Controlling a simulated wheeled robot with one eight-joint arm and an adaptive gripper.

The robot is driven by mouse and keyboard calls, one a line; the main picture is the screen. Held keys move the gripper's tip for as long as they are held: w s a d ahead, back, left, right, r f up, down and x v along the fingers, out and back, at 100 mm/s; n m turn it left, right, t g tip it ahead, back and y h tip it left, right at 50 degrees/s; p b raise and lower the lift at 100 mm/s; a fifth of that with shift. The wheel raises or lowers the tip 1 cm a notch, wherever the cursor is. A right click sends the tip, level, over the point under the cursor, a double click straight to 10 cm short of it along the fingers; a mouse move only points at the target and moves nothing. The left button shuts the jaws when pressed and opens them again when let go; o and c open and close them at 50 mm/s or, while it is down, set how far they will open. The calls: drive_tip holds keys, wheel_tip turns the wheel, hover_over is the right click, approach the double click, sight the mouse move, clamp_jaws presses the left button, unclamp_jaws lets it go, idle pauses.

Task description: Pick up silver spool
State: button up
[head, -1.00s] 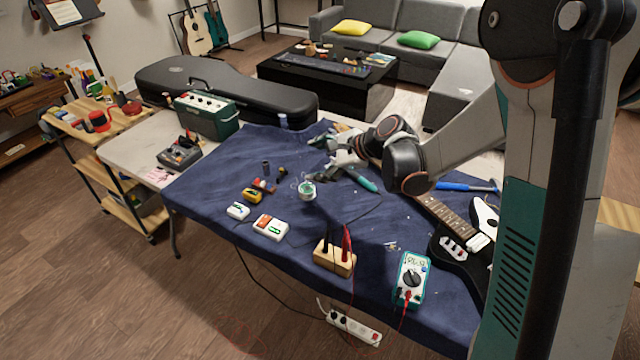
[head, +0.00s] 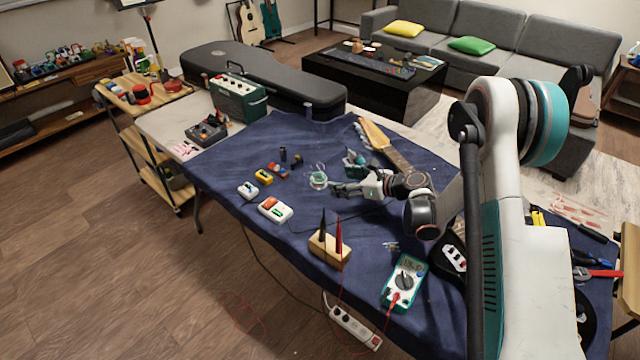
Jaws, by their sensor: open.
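The silver spool (head: 318,181) is a small round spool, pale with a greenish tint, on the blue cloth near the middle of the table. Loose thin wire seems to curl up at its top. My gripper (head: 338,189) is low over the cloth just right of the spool, with its fingers pointing left at it. The fingers are open and hold nothing that I can see. I cannot tell whether a fingertip touches the spool.
Small pedals (head: 275,209) lie left of the spool. A wooden block (head: 329,250) with red and black probes and a multimeter (head: 404,283) are in front. A guitar neck (head: 395,155) and a teal-handled tool (head: 356,166) lie behind my gripper.

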sight(320, 178)
drive_tip(key=b+x, duration=0.1)
drive_tip(key=x, duration=0.3)
drive_tip(key=shift+w+f, duration=0.1)
drive_tip(key=b+x, duration=0.2)
drive_tip(key=x, duration=0.2)
drive_tip(key=shift+w+a+f, duration=0.1)
drive_tip(key=shift+a+f, duration=0.1)
drive_tip(key=shift+a, duration=0.05)
drive_tip(key=shift+w+a+f+b, duration=0.1)
drive_tip(key=shift+w+a+b, duration=0.15)
drive_tip(key=shift+a+b, duration=0.1)
drive_tip(key=shift+c, duration=0.5)
drive_tip(key=c, duration=1.1)
